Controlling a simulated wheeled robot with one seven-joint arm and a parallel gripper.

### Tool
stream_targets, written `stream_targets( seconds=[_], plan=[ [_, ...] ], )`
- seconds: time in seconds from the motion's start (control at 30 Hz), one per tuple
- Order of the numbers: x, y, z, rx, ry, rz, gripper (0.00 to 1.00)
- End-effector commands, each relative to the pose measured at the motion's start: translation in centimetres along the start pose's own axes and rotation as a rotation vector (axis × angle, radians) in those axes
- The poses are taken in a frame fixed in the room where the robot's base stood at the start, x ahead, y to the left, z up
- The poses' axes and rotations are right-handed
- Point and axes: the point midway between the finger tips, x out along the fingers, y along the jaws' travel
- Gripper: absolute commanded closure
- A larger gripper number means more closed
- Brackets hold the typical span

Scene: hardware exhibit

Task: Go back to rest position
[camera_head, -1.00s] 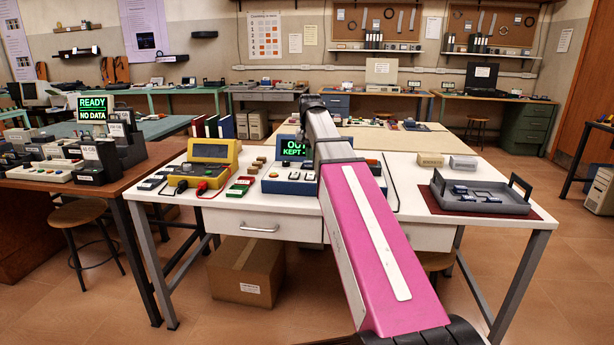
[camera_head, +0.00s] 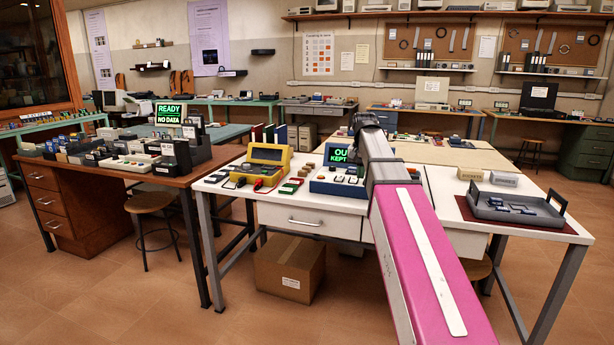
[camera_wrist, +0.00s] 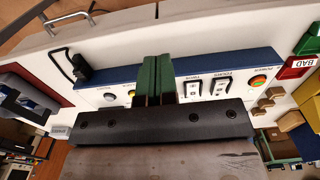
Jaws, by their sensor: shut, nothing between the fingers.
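My gripper (camera_wrist: 157,62) is shut and empty in the wrist view, its two green fingers side by side. It is over the blue console (camera_wrist: 209,71), whose labelled switches and round orange-lit power button show beside the fingers. I cannot tell the height of the gap. In the head view my pink arm reaches over the white table (camera_head: 446,206) and hides part of the blue console (camera_head: 338,187), which has a lit green screen. The gripper itself is hidden there behind the arm.
A yellow case (camera_head: 268,158) with red and black leads stands left of the console. A grey tray (camera_head: 535,213) lies on a dark red mat at the right. A brown desk (camera_head: 75,186) with crowded devices and a stool (camera_head: 149,203) are at the left. The front floor is clear.

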Motion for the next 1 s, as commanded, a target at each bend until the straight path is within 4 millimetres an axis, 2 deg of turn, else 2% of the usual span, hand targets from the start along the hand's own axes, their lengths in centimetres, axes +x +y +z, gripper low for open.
stream_targets(
  seconds=[0.33, 0.57, 0.77, 1.0],
  plan=[
    [3.1, 0.2, 0.7, -0.019, -0.001, 0.000, 1.00],
    [6.7, 0.5, 1.6, -0.042, -0.002, 0.001, 1.00],
    [11.3, 1.0, 3.0, -0.072, -0.002, 0.001, 1.00],
    [19.4, 2.1, 6.5, -0.131, -0.003, 0.001, 1.00]
  ],
)
